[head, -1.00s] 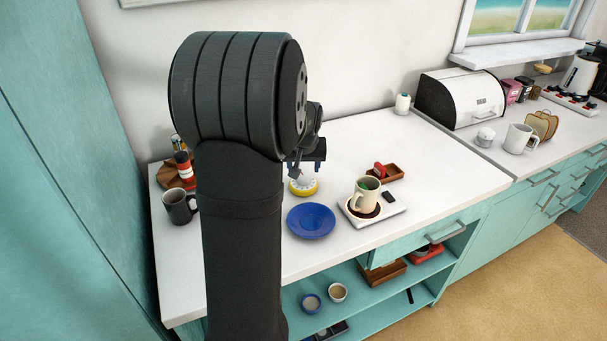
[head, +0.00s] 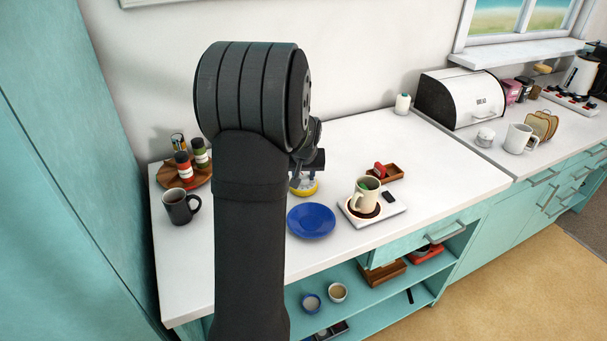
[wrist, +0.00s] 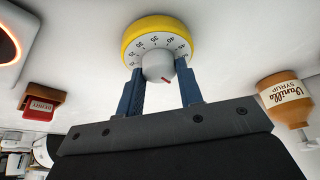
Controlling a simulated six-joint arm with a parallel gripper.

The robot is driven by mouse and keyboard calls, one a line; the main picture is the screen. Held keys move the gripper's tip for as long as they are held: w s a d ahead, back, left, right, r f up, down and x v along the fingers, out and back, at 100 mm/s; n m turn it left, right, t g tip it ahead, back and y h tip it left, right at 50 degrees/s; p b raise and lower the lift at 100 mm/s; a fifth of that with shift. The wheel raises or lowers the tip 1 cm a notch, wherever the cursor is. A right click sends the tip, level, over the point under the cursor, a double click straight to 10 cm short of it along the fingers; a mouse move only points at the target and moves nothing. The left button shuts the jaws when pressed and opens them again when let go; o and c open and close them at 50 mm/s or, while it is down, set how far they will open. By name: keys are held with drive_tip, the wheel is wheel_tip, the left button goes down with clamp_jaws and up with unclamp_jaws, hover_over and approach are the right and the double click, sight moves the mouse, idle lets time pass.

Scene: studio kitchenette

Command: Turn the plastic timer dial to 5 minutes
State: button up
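The timer (wrist: 130,42) is round and yellow, with a white numbered dial ring and a pale grey central knob (wrist: 157,66) that has a red pointer mark. In the wrist view the pointer is toward the lower right of the knob. In the head view the timer (head: 309,188) stands on the white counter behind the blue plate, partly hidden by my gripper (head: 303,182). In the wrist view my gripper (wrist: 160,72) is open, with its two blue fingers apart on either side of the knob. I cannot tell whether either finger touches it.
The blue plate (head: 311,233) is in front of the timer. To the right, a cream mug (head: 363,201) stands on a white warmer plate (head: 387,216). A dark mug (head: 180,216) and a wooden spice tray (head: 165,174) are at left. A syrup bottle (wrist: 286,99) shows in the wrist view.

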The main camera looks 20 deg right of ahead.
drive_tip(key=shift+w+a+m+g+h, duration=0.1)
drive_tip(key=shift+m+g+h, duration=0.3)
drive_tip(key=shift+m, duration=1)
drive_tip(key=shift+a+m+g+h, duration=0.15)
drive_tip(key=shift+m+h, duration=0.35)
drive_tip(key=shift+m, duration=0.9)
drive_tip(key=shift+d, duration=0.1)
drive_tip(key=o, duration=1)
drive_tip(key=v, duration=1.7)
drive_tip(key=shift+r, duration=0.25)
drive_tip(key=shift+w, duration=0.1)
